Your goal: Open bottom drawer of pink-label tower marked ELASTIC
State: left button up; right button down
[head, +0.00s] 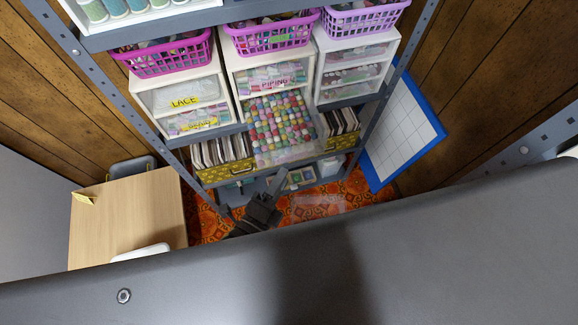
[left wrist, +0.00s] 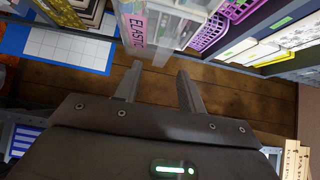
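The pink-label tower (head: 232,75) is the middle white tower on the shelf. Its PIPING drawer (head: 275,78) looks shut. The bottom drawer (head: 288,156) below stands well out from the tower, showing many coloured spools inside. In the left wrist view the drawer's clear front carries the pink ELASTIC label (left wrist: 138,28). My left gripper (head: 274,186) is low, in front of and below the drawer front. In the left wrist view its fingers (left wrist: 160,76) are open with nothing between them, the tips near the label's end; I cannot tell whether they touch it. My right gripper is not in view.
A yellow-label tower (head: 160,98) stands left, another white tower (head: 318,65) right. Pink baskets (head: 270,38) sit on top. Magazine holders (head: 225,172) flank the drawer below. A wooden table (head: 145,205) is at left, a blue-edged grid board (head: 400,130) at right.

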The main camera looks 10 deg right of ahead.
pick_arm(q)
jog(key=shift+b+v, duration=0.3)
jog(key=shift+v, duration=1.95)
jog(key=s+a+f+n+g+y, duration=0.15)
jog(key=a+f+n, duration=0.3)
jog(key=f, duration=0.65)
jog(key=s+a+f+n+g+y, duration=0.1)
jog(key=a+f+n+g+y, duration=0.25)
jog(key=f, duration=0.75)
jog(key=s+a+f+n+g+y, duration=0.15)
jog(key=a+f+n, duration=0.45)
jog(key=f, duration=0.6)
jog(key=s+a+f+n+g+y, duration=0.5)
jog(key=s+a+f+n, duration=0.5)
jog(key=s+a+f, duration=0.4)
jog(key=s+f+g, duration=0.1)
jog(key=s+f, duration=0.1)
jog(key=s, duration=0.2)
jog(key=shift+f, duration=0.2)
jog(key=shift+a+y, duration=0.15)
jog(key=shift+y, duration=0.1)
